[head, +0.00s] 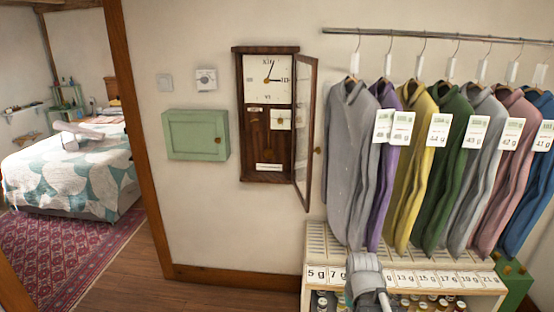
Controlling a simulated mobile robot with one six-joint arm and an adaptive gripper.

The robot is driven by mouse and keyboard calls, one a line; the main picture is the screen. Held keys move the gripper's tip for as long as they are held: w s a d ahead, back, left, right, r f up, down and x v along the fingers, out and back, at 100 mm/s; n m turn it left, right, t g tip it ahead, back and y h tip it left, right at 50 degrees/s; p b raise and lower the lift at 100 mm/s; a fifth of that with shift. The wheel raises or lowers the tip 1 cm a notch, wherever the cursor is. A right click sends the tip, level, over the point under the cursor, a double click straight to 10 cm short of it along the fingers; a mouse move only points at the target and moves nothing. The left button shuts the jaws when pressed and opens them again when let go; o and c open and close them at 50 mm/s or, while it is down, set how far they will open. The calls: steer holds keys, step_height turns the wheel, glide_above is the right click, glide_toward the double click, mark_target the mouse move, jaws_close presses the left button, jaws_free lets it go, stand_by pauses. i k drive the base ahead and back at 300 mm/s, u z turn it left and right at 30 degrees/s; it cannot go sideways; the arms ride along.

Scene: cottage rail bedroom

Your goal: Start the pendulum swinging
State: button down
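A dark wooden wall clock (240,120) hangs on the white wall, left of the shirt rail. Its white square dial (267,77) shows black hands. Its narrow door (305,135) stands open, swung out to the right, with a small knob on its free edge. Below the dial, the dark case holds a small whitish plate (280,118) and a pale strip (269,167) near the bottom. The pendulum is too small and dark to make out, and I cannot tell whether it moves. A grey part of my arm shows at the bottom edge; my gripper's fingers are not visible.
Several shirts with white tags (399,127) hang from a rail (440,36) close to the clock door's right. Below them stands a pale rack with weight labels (404,278) and jars. A green wall box (196,134) hangs left of the clock. Open floor (230,298) lies below.

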mark_target(268, 154)
steer(key=z, duration=0.05)
steer(key=i, duration=1)
steer(key=u, duration=0.05)
